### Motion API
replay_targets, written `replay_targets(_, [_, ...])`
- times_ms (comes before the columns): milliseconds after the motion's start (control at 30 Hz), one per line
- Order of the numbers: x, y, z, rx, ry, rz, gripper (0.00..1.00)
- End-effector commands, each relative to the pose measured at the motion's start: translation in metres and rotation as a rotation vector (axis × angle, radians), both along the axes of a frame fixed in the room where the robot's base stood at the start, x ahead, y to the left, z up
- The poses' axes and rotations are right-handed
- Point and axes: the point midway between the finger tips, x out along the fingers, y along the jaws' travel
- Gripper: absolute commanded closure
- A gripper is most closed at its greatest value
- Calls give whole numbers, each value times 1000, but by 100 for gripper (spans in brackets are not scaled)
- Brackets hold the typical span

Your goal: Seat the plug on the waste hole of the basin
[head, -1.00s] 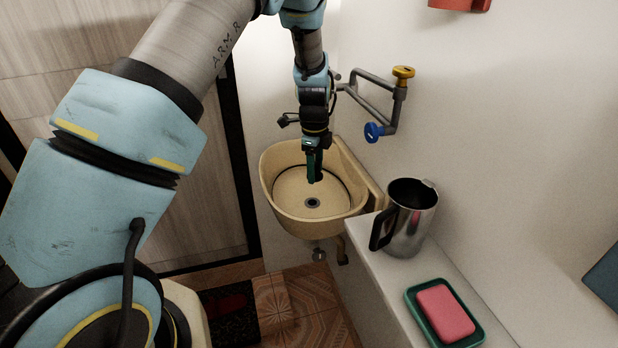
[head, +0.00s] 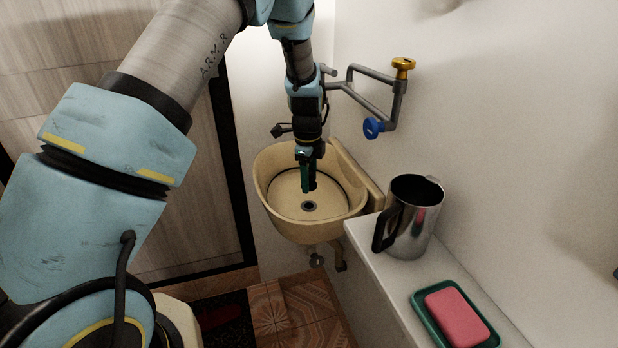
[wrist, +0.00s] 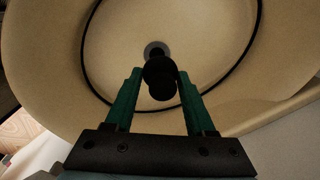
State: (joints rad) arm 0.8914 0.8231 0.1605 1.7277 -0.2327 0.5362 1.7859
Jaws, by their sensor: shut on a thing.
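The cream basin (head: 277,208) is fixed to the wall, with its waste hole (head: 310,206) in the bottom. My gripper (head: 307,188) points down into the basin, above and slightly behind the hole. In the wrist view my gripper (wrist: 160,90) is shut on the dark plug (wrist: 160,75), which sits between the green fingertips. The waste hole's metal ring (wrist: 156,48) shows just beyond the plug, partly hidden by it. The plug is apart from the hole in the head view, where it is mostly hidden by the fingers.
A pipe tap with a yellow knob (head: 403,66) and a blue knob (head: 373,127) is on the wall above. A steel jug (head: 418,225) and a pink soap (head: 457,316) in a green dish stand on the ledge at right. A dark cord loops inside the basin.

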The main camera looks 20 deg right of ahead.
Motion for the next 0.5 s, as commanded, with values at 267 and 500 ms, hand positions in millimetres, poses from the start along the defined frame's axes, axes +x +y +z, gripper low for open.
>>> replay_targets(267, [0, 0, -29, 0, 1, 0, 99])
replay_targets(500, [0, 0, -47, 1, 1, 2, 99])
